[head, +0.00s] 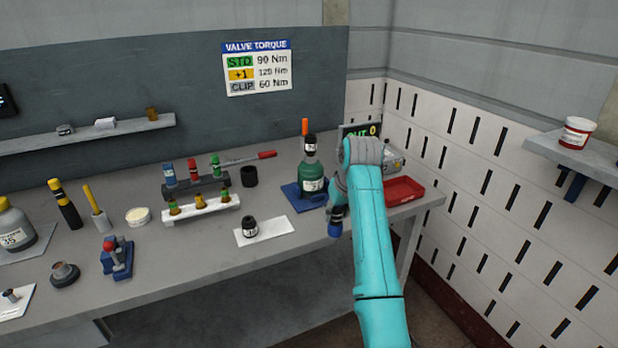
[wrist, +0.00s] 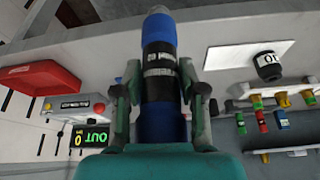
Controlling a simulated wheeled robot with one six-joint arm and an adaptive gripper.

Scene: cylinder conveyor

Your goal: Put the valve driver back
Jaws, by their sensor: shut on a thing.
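A blue driver with a black lettered band (wrist: 158,75) is between the fingers of my gripper (wrist: 158,95), and I take it to be the valve driver. In the head view its blue and dark lower part (head: 335,222) shows just left of my arm, in front of the bench edge. My gripper (head: 338,190) is shut on it, partly hidden by my own wrist.
A red tray (head: 404,190) lies at the bench's right end. A green bottle (head: 312,175) stands on a blue base, left of my gripper. Racks of small coloured cylinders (head: 196,188) stand further left. The space before the bench is clear.

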